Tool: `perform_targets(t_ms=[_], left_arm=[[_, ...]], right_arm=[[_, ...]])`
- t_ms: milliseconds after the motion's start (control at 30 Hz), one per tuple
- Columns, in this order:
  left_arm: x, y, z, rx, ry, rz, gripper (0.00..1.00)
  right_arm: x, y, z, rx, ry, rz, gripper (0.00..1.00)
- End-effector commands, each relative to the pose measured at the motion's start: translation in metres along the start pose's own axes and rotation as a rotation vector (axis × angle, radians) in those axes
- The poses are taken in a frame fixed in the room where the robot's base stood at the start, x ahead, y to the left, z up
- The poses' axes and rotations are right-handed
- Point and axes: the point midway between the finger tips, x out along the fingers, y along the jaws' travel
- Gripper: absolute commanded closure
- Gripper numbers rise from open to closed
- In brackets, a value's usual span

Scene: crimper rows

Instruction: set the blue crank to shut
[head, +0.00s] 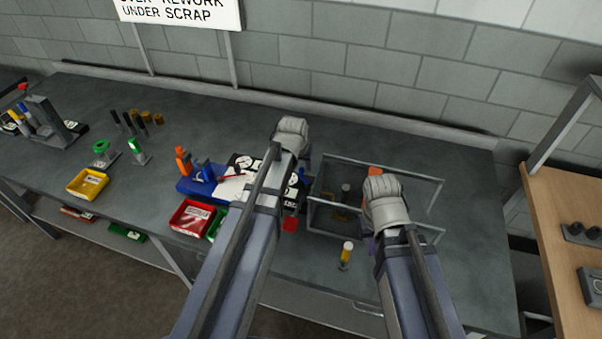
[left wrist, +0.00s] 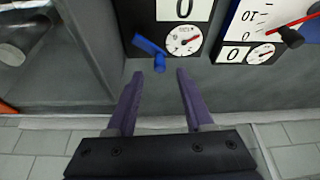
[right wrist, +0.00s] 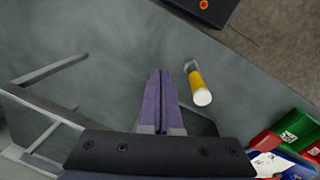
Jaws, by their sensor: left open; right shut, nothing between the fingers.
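My left gripper (left wrist: 158,72) is open with nothing held; I cannot tell whether a finger touches the crank. In the head view my left arm hides most of this unit. My right gripper (right wrist: 160,74) is shut and empty, above the bench by the wire-framed box.
The wire-framed box (head: 330,205) is between my arms. A yellow-and-white cylinder (head: 347,250) stands near my right gripper. Red (head: 190,219) and yellow (head: 88,184) bins are at the left front edge.

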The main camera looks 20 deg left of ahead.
Motion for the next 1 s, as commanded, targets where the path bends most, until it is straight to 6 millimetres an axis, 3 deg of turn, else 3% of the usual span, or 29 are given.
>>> perform_targets(t_ms=[33,200,567,1000], left_arm=[[0.014,0.0,0.001,0.0,0.0,0.0,0.48],[0.03,0.0,0.001,0.0,0.0,0.0,0.48],[0.032,0.0,0.0,0.0,0.0,0.0,0.48],[0.032,0.0,0.0,0.0,0.0,0.0,0.97]], right_arm=[[0.013,-0.001,-0.001,-0.001,0.0,0.0,1.0],[0.028,-0.003,-0.002,0.0,0.0,0.0,1.0],[0.029,-0.003,-0.002,0.001,0.0,0.0,1.0],[0.029,-0.003,-0.002,0.001,0.0,0.0,1.0]])
